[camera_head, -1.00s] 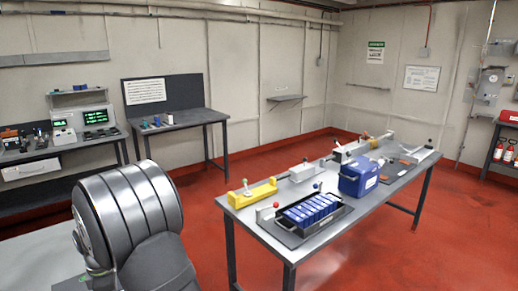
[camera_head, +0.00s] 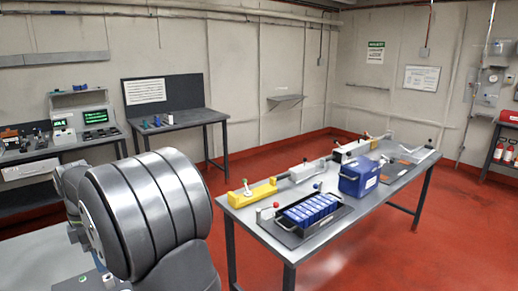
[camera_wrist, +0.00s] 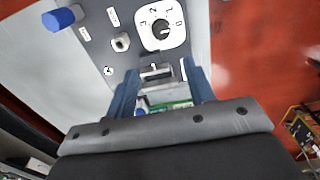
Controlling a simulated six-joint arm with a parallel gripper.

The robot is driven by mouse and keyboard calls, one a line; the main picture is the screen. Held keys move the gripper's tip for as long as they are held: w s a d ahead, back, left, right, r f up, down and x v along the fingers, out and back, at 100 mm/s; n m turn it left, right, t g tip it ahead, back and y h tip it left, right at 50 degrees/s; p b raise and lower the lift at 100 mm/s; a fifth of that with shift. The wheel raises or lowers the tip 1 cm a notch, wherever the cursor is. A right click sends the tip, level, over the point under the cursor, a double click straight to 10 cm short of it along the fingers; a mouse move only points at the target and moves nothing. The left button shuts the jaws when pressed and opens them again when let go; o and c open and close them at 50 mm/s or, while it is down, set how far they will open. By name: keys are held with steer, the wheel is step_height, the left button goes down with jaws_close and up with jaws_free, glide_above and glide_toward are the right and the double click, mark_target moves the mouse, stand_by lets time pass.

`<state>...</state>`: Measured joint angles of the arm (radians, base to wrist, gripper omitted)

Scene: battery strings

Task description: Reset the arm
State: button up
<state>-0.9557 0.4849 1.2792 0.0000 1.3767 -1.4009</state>
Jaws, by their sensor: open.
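Beyond the fingers is a grey panel (camera_wrist: 98,42) with a white-faced dial (camera_wrist: 160,28) marked with numbers. A blue cylindrical knob (camera_wrist: 62,18) is at the panel's upper left, and a small switch (camera_wrist: 121,42) is left of the dial. I cannot tell whether the fingers touch the panel. In the head view my large grey arm links fill the lower left, and my gripper is hidden there.
A long workbench (camera_head: 340,238) stands at right, holding a black tray (camera_head: 345,213) of blue battery cells (camera_head: 312,209), a blue box (camera_head: 358,178) and a yellow fixture (camera_head: 250,193). Side tables (camera_head: 185,126) line the back wall. Red floor (camera_head: 300,150) between them is clear.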

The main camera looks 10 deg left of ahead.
steer(key=shift+d+r, duration=0.1)
steer(key=shift+r, duration=1.8)
steer(key=shift+o, duration=0.4)
